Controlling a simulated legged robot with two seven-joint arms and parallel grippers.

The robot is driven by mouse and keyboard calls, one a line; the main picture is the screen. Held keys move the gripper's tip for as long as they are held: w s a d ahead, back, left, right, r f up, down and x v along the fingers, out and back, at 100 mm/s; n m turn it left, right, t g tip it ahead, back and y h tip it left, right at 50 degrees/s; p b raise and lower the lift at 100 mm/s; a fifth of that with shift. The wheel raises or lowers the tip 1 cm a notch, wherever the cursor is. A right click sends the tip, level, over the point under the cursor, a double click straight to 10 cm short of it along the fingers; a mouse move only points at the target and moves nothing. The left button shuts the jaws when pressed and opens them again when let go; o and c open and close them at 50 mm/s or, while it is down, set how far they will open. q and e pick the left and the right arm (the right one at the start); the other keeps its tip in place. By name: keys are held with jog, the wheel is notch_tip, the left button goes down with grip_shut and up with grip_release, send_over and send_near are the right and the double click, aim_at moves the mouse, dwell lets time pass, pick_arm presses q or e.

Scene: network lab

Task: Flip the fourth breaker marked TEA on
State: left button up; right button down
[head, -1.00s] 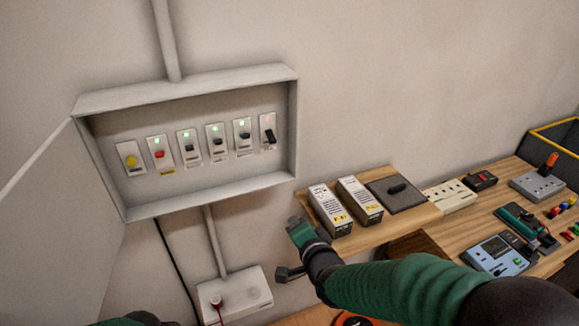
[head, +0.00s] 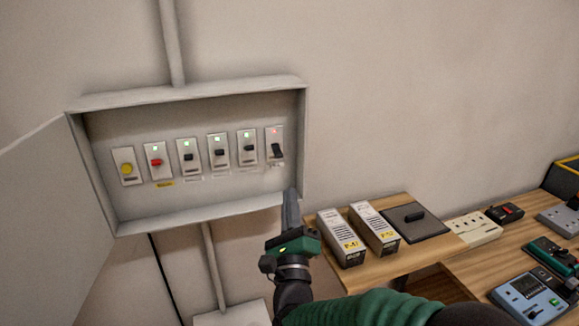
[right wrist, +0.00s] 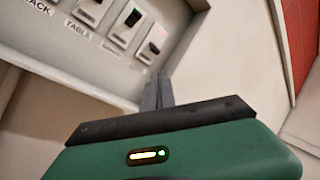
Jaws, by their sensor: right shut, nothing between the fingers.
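The breaker box (head: 190,212) hangs open on the wall, with a row of switches. The rightmost black breaker (head: 277,150) has a red light, and its lever hangs lower than the others; it also shows in the right wrist view (right wrist: 152,45). Its label is too small to read in both views. Three black breakers left of it, one of them here (head: 219,153), have green lights. My right gripper (head: 290,195) is shut and empty, pointing up by the box's lower right edge, below the rightmost breaker and apart from it. My left gripper is out of view.
A red switch (head: 157,162) and a yellow button (head: 127,168) sit at the left of the row. The box door (head: 45,200) stands open at left. Below right, a wooden shelf (head: 385,262) holds white modules and a dark plate (head: 414,221).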

aim_at(277, 151)
jog(key=p+x, duration=0.2)
jog(key=x, duration=0.7)
jog(key=shift+w+r, duration=0.1)
jog(key=shift+w, duration=0.25)
jog(key=shift+r, duration=0.1)
jog(key=shift+s+r+g+p, duration=0.15)
jog(key=shift+g+p, duration=0.15)
jog(key=shift+p, duration=0.15)
jog(key=shift+r+n+g+p, duration=0.1)
jog(key=shift+n+g+p, duration=0.2)
jog(key=shift+p, duration=0.1)
jog(key=shift+s+r+p, duration=0.15)
jog(key=shift+p, duration=0.25)
jog(key=shift+s+d+r+n+g+p, duration=0.15)
jog(key=shift+r+n+g+p, duration=0.2)
jog(key=shift+g+p, duration=0.8)
jog(key=shift+s+r+n+g+p, duration=0.2)
jog(key=shift+r+g+p, duration=0.3)
jog(key=shift+p, duration=1.15)
jog(key=shift+g+p, duration=0.45)
jog(key=shift+p, duration=0.55)
